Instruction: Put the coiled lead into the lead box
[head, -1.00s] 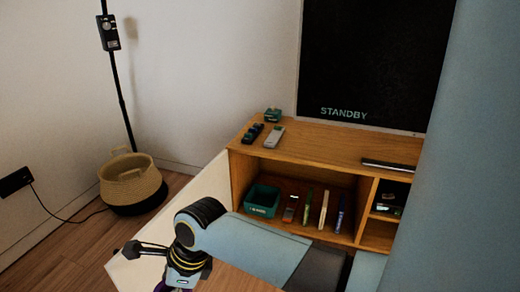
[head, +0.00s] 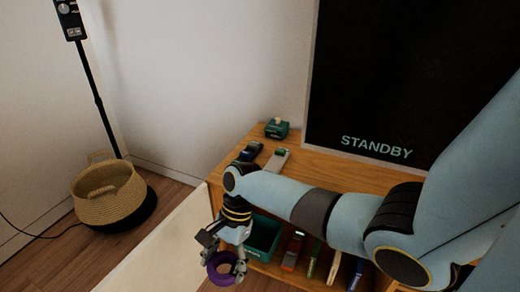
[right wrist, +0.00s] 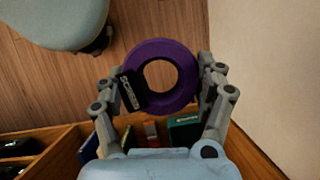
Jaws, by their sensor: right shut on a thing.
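The coiled lead is a purple ring (head: 214,278) with a black tag, held in my right gripper (head: 224,267). In the right wrist view the coil (right wrist: 155,47) sits between the two fingers, with its hole facing the camera and the tag (right wrist: 131,89) beside the left finger. The gripper is shut on it, in the air in front of the wooden cabinet. The lead box appears to be the teal open box (head: 265,237) inside the cabinet, just right of and behind the gripper; my arm partly covers it. It also shows in the right wrist view (right wrist: 184,132). My left gripper is out of view.
Several upright slim items, one a red case (head: 292,251), stand right of the teal box. Remotes (head: 279,160) and a small green box (head: 277,129) lie on the cabinet top (head: 322,172). A pale panel (head: 160,245) stands left. A woven basket (head: 105,205) is on the floor.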

